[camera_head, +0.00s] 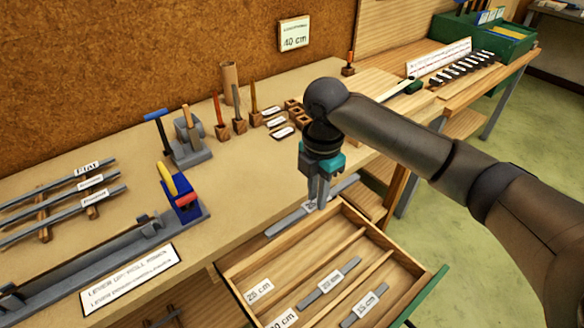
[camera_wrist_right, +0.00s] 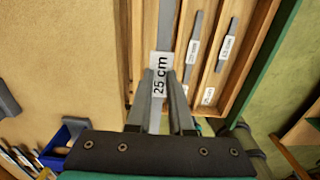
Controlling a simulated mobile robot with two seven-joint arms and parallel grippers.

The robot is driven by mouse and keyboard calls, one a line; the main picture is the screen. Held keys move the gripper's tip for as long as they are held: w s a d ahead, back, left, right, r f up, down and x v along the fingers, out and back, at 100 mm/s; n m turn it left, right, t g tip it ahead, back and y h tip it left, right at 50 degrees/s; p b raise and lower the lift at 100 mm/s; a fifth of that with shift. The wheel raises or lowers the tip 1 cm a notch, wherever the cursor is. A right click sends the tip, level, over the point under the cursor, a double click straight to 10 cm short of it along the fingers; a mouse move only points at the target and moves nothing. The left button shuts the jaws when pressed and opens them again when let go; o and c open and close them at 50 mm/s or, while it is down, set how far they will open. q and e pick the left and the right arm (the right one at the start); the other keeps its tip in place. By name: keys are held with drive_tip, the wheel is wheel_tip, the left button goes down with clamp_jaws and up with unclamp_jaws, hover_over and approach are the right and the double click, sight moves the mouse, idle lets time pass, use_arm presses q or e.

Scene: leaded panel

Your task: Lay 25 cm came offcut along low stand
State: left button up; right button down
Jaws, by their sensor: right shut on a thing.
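The 25 cm came offcut (camera_head: 285,221) is a flat grey strip with a white label. My right gripper (camera_head: 317,203) is shut on it near its middle, above the back edge of the open drawer. In the right wrist view the strip (camera_wrist_right: 167,25) runs away from between the fingers (camera_wrist_right: 160,92), and its "25 cm" label faces the camera. Low wooden supports (camera_head: 43,226) at the left of the bench bear several long labelled cames (camera_head: 60,209); I cannot tell whether these are the low stand. My left gripper is not in view.
The open drawer (camera_head: 228,271) has wooden dividers, with a 20 cm offcut (camera_head: 329,283) and a 15 cm offcut (camera_head: 358,309) inside. A long grey lever device (camera_head: 110,255) lies along the bench front. Upright tools and small wooden blocks (camera_head: 294,107) stand behind.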

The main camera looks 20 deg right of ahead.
sight(311, 207)
drive_tip(key=shift+a+r+m, duration=0.1)
drive_tip(key=shift+r+m, duration=0.2)
drive_tip(key=shift+r, duration=0.1)
drive_tip(key=r+m, duration=0.1)
drive_tip(key=m, duration=0.1)
drive_tip(key=s+a+r+m, duration=0.1)
drive_tip(key=m, duration=0.1)
drive_tip(key=shift+a+r, duration=0.1)
drive_tip(key=shift+a, duration=0.05)
drive_tip(key=s+a+r+m, duration=0.2)
drive_tip(key=s+r+m, duration=0.3)
drive_tip(key=m, duration=1.2)
drive_tip(key=shift+s+a+r, duration=0.35)
drive_tip(key=shift+s+r, duration=0.05)
drive_tip(key=shift+s, duration=0.55)
